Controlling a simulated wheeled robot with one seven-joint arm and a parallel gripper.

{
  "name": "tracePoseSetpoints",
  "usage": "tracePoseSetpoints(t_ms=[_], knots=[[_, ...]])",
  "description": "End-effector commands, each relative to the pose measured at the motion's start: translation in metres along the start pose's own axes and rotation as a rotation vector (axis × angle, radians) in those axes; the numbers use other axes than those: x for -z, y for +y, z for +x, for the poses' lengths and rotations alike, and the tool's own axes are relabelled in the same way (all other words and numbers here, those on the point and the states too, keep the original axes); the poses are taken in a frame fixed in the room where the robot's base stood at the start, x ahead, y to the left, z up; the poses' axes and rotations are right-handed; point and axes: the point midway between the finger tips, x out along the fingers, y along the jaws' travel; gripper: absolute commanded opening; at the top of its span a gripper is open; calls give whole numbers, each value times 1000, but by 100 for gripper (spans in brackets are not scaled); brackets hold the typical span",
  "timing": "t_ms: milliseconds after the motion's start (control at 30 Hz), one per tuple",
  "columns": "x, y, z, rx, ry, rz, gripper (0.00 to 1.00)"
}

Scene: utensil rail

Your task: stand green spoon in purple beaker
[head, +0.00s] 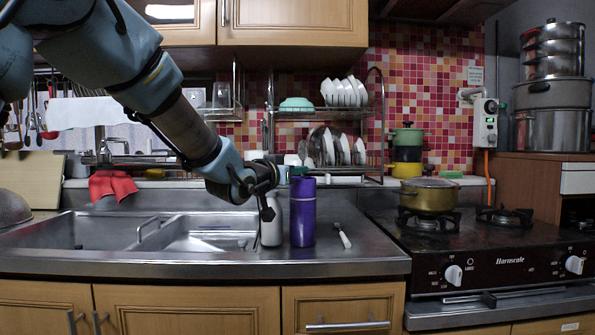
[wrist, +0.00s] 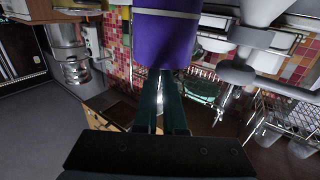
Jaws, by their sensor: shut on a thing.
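The purple beaker (head: 302,215) stands upright on the counter right of the sink. It fills the top middle of the upside-down wrist view (wrist: 165,38). My gripper (head: 296,173) reaches in from the left at the height of the beaker's rim. In the wrist view its two dark teal fingers (wrist: 160,80) run up to the rim edge, and the beaker hides their tips. The gripper is shut on the green spoon. Only a small teal-green bit shows above the beaker, and I cannot clearly separate spoon from fingers. Whether the spoon is inside the beaker is hidden.
A white container (head: 271,230) stands just left of the beaker, below my wrist. A spoon with a pale handle (head: 342,236) lies on the counter to the right. The sink (head: 80,235) is at left, the stove with a yellow pot (head: 430,197) at right. A dish rack stands behind.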

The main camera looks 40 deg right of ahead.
Motion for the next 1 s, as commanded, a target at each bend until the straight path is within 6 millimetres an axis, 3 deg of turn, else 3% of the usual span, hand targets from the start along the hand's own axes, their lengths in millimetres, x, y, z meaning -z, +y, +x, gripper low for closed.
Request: tracePoseSetpoints(t_ms=[67,100,400,767,1000], knots=[[0,0,0,0,0,0,0],[0,0,0,0,0,0,8],[1,0,0,0,0,1,42],[1,0,-7,0,2,2,42],[0,0,-49,2,1,3,42]])
